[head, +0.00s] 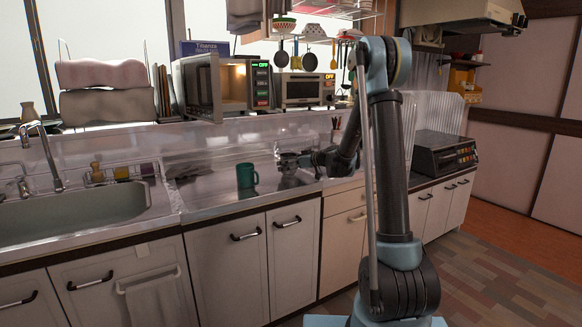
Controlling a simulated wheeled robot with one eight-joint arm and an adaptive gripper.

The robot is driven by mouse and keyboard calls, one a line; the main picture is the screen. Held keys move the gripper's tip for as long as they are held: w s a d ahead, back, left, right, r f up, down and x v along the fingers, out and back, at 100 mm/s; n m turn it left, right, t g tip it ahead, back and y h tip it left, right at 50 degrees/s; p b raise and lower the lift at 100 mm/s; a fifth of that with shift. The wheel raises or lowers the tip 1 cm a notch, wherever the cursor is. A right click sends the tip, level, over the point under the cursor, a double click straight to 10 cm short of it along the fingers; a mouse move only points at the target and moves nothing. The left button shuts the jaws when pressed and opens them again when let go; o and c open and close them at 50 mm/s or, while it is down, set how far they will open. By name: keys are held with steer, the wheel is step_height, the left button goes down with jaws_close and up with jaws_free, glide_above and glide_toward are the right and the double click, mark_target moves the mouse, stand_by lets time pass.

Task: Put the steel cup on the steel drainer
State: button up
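My gripper (291,160) is above the right part of the steel counter, reaching in from the right. A small grey metallic shape (287,180), perhaps the steel cup, shows just below it; I cannot tell whether they touch. The gripper's fingers are too small and dark to tell open from shut. A shiny steel draining surface (205,194), which looks like the steel drainer, lies between the sink and my gripper.
A green mug (246,176) stands upright on the steel surface, left of my gripper. The sink (75,208) is at the left with a faucet (42,150). An open microwave (222,85) and a toaster oven (304,91) stand on the shelf behind. A dark grill (444,152) is at right.

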steer(key=v, duration=1.1)
steer(key=shift+s+d+r, duration=0.1)
steer(key=shift+d+r, duration=0.05)
steer(key=shift+r, duration=0.05)
steer(key=shift+s+d+r, duration=0.1)
steer(key=shift+s+d, duration=0.15)
steer(key=shift+s, duration=0.3)
steer(key=s+d+f+m+g+h, duration=0.1)
steer(key=s+d+m+g+h, duration=0.15)
steer(key=s, duration=0.95)
steer(key=s+d+f+m+g+h, duration=0.1)
steer(key=s+d+f+m+h, duration=0.15)
steer(key=s, duration=0.95)
steer(key=s+d+f+m+h, duration=0.2)
steer(key=s+d+f, duration=0.1)
steer(key=s, duration=0.4)
steer(key=s+d+f+m+g+h, duration=0.1)
steer(key=s+d+f+m+h, duration=0.1)
steer(key=s+d, duration=0.4)
steer(key=s+d+f+m+g+h, duration=0.1)
steer(key=s+d+f+m+h, duration=0.1)
steer(key=s, duration=0.6)
steer(key=d+f+h, duration=0.1)
steer(key=d+f, duration=0.1)
steer(key=d, duration=0.1)
steer(key=shift+s+f, duration=0.25)
steer(key=shift+s, duration=0.1)
steer(key=shift+g, duration=0.25)
